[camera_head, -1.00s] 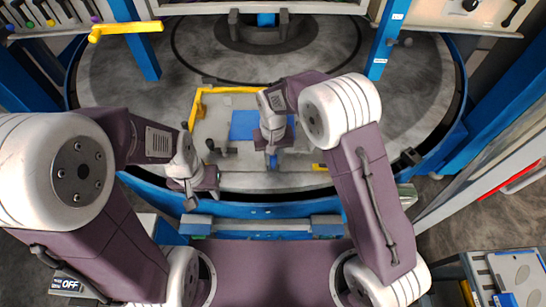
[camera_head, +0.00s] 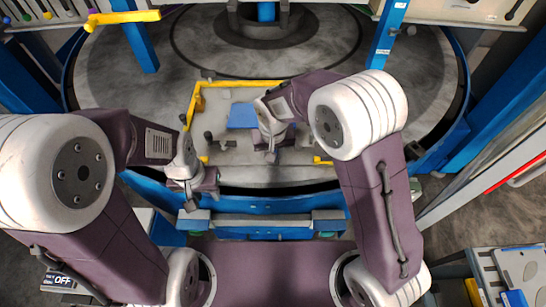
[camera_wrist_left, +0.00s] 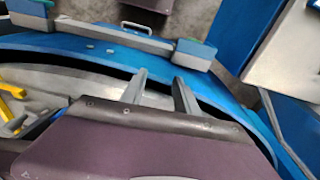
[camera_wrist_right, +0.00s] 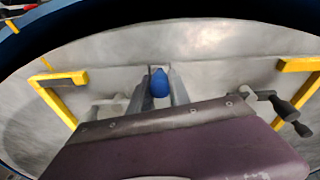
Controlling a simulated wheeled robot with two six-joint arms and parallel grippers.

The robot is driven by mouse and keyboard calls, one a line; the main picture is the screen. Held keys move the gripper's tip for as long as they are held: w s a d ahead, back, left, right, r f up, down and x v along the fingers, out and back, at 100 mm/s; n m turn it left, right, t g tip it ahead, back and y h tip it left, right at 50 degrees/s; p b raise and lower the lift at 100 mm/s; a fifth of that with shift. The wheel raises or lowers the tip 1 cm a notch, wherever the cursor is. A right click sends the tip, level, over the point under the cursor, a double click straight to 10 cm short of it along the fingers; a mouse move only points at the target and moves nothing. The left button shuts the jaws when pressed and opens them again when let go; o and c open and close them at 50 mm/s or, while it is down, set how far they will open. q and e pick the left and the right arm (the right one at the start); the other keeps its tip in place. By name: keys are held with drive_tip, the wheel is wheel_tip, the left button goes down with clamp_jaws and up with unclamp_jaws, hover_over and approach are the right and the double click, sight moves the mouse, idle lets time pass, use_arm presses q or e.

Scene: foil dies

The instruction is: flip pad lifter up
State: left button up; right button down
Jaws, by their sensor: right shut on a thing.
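A blue knob (camera_wrist_right: 159,83) sits between the two fingers of my right gripper (camera_wrist_right: 159,88) in the right wrist view. I take it for the handle of the pad lifter; its lower part and joint are hidden. In the head view my right gripper (camera_head: 270,152) points down over the front of the grey plate, just in front of a flat blue pad (camera_head: 241,116). My left gripper (camera_head: 191,204) hangs near the turntable's front rim. In the left wrist view its fingers (camera_wrist_left: 160,88) are apart with nothing between them.
A yellow bracket (camera_head: 197,98) edges the plate at the left and back. Black-knobbed clamps (camera_wrist_right: 285,112) stand at the sides. The blue turntable rim (camera_head: 255,205) lies in front. Blue posts (camera_head: 386,35) rise behind. The grey turntable floor is open around the plate.

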idle(0.3)
drive_tip(key=c, duration=1.2)
unclamp_jaws()
drive_tip(key=shift+s, duration=0.2)
wheel_tip(320, 180, up, 9)
drive_tip(key=s, duration=0.2)
drive_tip(key=shift+b, duration=0.3)
